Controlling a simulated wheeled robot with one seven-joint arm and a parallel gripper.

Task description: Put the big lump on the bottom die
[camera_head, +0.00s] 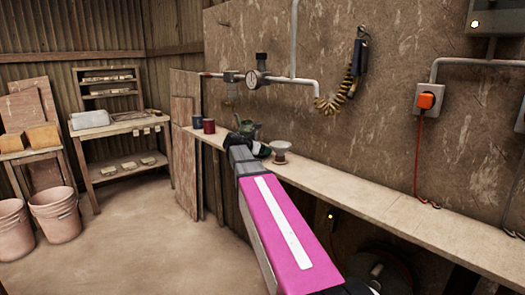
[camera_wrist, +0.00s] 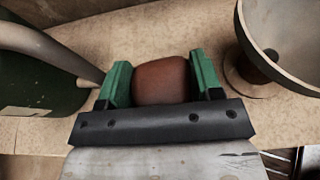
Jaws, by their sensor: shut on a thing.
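My gripper (camera_wrist: 162,82) is shut on a smooth, rounded reddish-brown lump (camera_wrist: 162,79), held between its two green fingers. No other lump is near it for comparing size. The lump is at the shelf; I cannot tell whether it touches the surface. In the head view my gripper (camera_head: 257,148) is at the shelf, mostly behind my pink arm link, and the lump cannot be made out there. I cannot make out a bottom die in either view.
A dark green watering can (camera_head: 247,128) stands left of my gripper and a pale dish on a stand (camera_head: 281,150) close at its right. Blue (camera_head: 197,121) and red (camera_head: 209,126) cups stand farther left.

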